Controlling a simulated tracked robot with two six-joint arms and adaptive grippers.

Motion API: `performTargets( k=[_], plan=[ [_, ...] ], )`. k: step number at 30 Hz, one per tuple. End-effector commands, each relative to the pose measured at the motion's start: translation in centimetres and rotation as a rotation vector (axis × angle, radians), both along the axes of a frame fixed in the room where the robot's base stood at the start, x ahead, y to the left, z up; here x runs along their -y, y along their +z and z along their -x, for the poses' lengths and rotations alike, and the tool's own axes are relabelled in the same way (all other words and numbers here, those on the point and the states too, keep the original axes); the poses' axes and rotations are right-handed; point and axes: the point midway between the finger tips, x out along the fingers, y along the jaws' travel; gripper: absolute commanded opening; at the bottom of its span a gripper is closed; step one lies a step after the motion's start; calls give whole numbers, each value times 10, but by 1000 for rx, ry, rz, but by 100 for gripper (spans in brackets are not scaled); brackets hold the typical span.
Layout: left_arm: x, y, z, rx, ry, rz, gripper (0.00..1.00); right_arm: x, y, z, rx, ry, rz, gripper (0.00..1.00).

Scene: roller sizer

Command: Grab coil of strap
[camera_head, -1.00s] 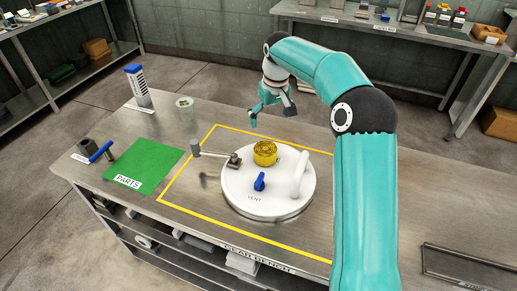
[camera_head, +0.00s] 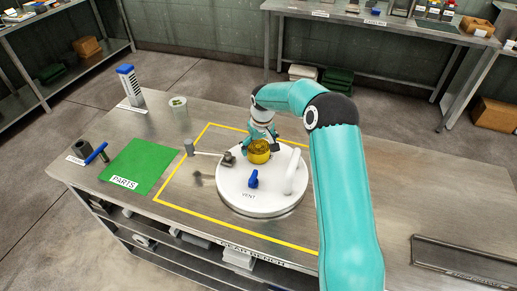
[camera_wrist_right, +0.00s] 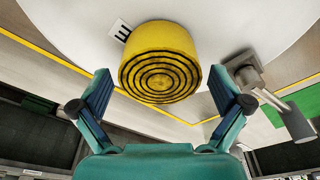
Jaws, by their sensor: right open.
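The coil of strap (camera_head: 259,153) is a yellow roll on top of the round white lid (camera_head: 235,191). In the right wrist view the coil (camera_wrist_right: 160,60) shows dark spiral rings on its end. My right gripper (camera_head: 262,141) is close to the coil, at its far side in the head view. In the right wrist view its two teal fingers (camera_wrist_right: 160,92) are spread wide, one on each side of the coil's near end, with gaps between them and the coil. Nothing is held. My left gripper is not in view.
A green parts mat (camera_head: 140,166) lies at the left.

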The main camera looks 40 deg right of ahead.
Motion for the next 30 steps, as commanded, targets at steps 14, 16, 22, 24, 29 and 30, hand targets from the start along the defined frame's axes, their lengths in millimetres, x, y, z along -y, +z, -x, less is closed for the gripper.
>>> performTargets(
  k=[14, 16, 22, 24, 29, 30],
  plan=[
    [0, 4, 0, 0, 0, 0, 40, 1, -14, -2, 2, 0, 1, 85],
    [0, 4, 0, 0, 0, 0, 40, 1, -14, -2, 2, 0, 1, 73],
    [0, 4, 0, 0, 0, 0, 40, 1, -14, -2, 2, 0, 1, 44],
    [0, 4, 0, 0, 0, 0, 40, 1, -14, -2, 2, 0, 1, 44],
    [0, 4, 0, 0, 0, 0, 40, 1, -13, -2, 2, -1, 1, 44],
    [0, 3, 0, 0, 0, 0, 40, 1, -13, -2, 3, -1, 2, 43]
  ],
)
